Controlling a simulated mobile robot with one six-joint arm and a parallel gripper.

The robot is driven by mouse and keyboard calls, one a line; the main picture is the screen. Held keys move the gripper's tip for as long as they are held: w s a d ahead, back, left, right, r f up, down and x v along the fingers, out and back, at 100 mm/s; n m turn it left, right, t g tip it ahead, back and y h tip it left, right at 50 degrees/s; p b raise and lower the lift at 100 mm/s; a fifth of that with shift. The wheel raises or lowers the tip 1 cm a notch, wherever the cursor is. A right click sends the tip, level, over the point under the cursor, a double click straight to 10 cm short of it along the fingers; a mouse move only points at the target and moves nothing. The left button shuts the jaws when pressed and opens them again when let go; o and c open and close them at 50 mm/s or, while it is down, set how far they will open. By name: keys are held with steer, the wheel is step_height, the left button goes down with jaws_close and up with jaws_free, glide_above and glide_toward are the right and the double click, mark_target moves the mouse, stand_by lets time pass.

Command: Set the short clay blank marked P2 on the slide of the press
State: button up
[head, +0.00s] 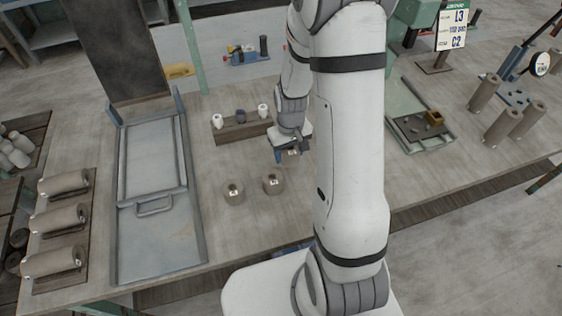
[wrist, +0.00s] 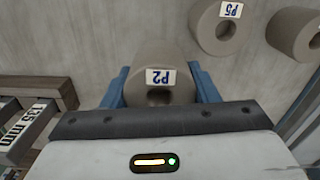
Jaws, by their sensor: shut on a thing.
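The short clay blank P2 (wrist: 165,55) is a grey-brown ring with a central hole and a white label, upside down in the wrist view. My gripper (wrist: 160,72) is shut on it, one blue finger on each side. In the head view my gripper (head: 291,150) is over the table, just right of the wooden rack; P2 is hard to make out there. I cannot tell whether P2 touches the table. At the left, a flat grey metal slide (head: 158,240) with a handle lies between rails; I cannot tell for sure that it is the press's.
Two short blanks (head: 233,193) (head: 273,185) stand in front of my gripper; one label reads P5 (wrist: 213,32). A wooden rack (head: 240,131) holds small pieces. Long clay rolls (head: 63,184) lie far left. A tray (head: 437,144) and upright cylinders (head: 500,128) are at the right.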

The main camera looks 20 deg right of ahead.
mark_target(288, 170)
steer(key=shift+f+p, duration=0.35)
steer(key=shift+f, duration=2.5)
steer(key=shift+f, duration=0.2)
steer(key=o, duration=0.9)
steer(key=shift+c, duration=0.2)
steer(key=shift+r, duration=0.1)
